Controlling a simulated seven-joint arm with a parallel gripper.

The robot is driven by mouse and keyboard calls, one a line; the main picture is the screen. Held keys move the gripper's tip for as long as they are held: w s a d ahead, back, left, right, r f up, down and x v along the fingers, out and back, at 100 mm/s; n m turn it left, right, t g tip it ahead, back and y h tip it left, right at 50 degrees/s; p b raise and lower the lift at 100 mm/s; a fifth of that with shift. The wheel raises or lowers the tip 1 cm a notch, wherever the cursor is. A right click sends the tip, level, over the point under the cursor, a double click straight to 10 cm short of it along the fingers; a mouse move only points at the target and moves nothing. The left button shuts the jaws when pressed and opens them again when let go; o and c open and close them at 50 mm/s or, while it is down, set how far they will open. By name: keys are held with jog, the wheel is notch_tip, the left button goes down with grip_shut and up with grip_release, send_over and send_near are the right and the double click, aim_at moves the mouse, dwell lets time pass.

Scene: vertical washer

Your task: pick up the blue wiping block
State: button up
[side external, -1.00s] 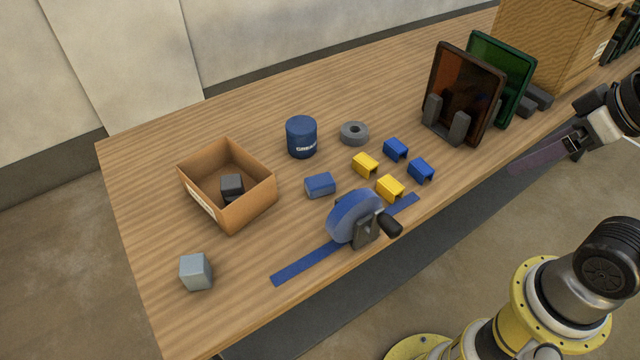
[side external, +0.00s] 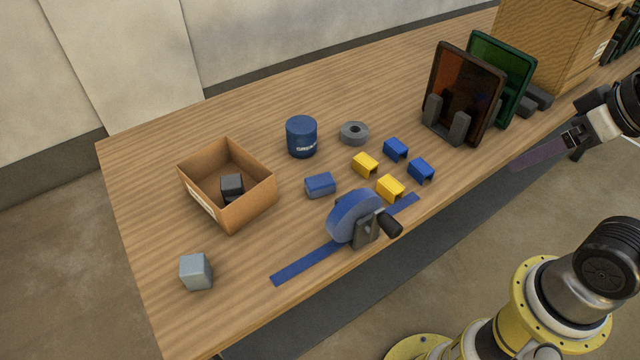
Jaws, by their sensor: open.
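The blue wiping block (side external: 320,185) is a small block with a blue upper part and a greyish lower part. It lies on the wooden table, right of the open cardboard box and in front of the blue grease tin. It stands clear of the things around it. My gripper (side external: 573,146) is at the right edge of the side view, off the table's front edge and far from the block. It is open, with small, dark fingers. A flat purple strip (side external: 538,156) shows just left of the fingers; I cannot tell whether it touches them.
The cardboard box (side external: 262,196) holds dark blocks. The grease tin (side external: 301,138), grey ring (side external: 354,133), yellow clips (side external: 390,188), blue clips (side external: 421,170) and a blue wheel on a strip (side external: 354,217) surround the block. A grey cube (side external: 196,271) stands front left. Racked panels (side external: 462,90) stand right.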

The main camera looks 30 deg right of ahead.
jog(key=w+r+m, duration=0.5)
jog(key=r+m, duration=0.1)
jog(key=m, duration=0.2)
jog(key=m+g, duration=0.6)
jog(key=m, duration=0.6)
send_over(320, 180)
jog(key=a, duration=0.1)
notch_tip(320, 180, down, 17)
notch_tip(320, 180, down, 8)
jog(key=shift+w+r, duration=0.1)
jog(key=shift+w, duration=0.05)
jog(key=shift+d+f, duration=0.15)
jog(key=shift+f, duration=0.8)
jog(key=shift+d+f, duration=0.2)
jog(key=shift+f, duration=0.8)
jog(key=shift+d+f, duration=0.15)
jog(key=shift+f, duration=0.8)
